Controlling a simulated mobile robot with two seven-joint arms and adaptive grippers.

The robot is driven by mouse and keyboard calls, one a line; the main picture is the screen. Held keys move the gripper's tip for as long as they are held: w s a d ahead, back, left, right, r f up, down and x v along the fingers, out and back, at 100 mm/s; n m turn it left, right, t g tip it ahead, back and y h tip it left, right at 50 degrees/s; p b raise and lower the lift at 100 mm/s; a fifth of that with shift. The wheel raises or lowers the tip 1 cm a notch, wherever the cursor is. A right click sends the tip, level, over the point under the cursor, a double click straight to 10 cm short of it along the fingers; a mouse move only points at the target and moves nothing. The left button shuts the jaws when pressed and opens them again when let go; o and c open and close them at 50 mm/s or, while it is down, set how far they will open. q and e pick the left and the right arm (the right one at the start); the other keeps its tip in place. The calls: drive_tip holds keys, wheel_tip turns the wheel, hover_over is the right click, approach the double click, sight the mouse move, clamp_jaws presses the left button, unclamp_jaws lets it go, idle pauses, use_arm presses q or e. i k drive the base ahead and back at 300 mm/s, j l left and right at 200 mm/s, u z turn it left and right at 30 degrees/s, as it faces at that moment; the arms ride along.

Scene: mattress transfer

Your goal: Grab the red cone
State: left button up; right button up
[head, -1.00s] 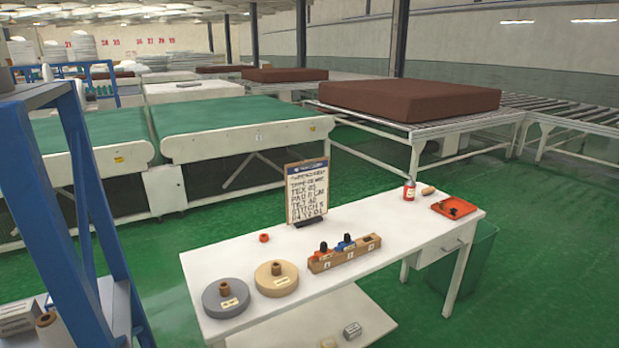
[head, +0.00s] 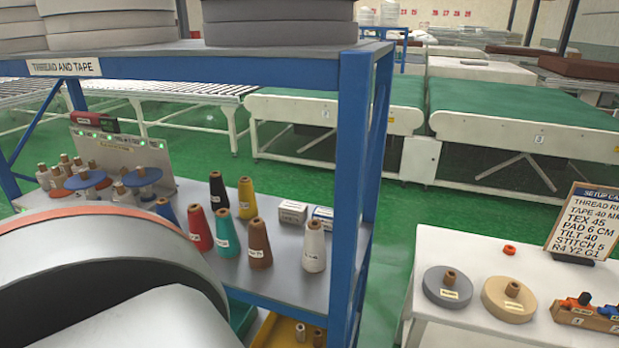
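The red cone (head: 200,230) of thread stands upright on the grey shelf (head: 285,268) of the blue rack, with a brown tip and a white label. A blue cone (head: 165,211) is just left of it, partly hidden by a large grey rounded part of my own arm in the lower left. A teal cone (head: 227,233) stands close on its right, and a black cone (head: 218,191) is behind it. Neither of my grippers shows in the head view, so I cannot see what they hold.
Yellow (head: 247,198), brown (head: 259,245) and white (head: 313,247) cones stand further right. A blue rack post (head: 352,190) and the upper shelf (head: 200,58) frame the cones. A white table (head: 450,250) with tape rolls stands to the right, across a strip of green floor.

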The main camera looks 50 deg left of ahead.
sight(200, 233)
drive_tip(key=u, duration=2.25)
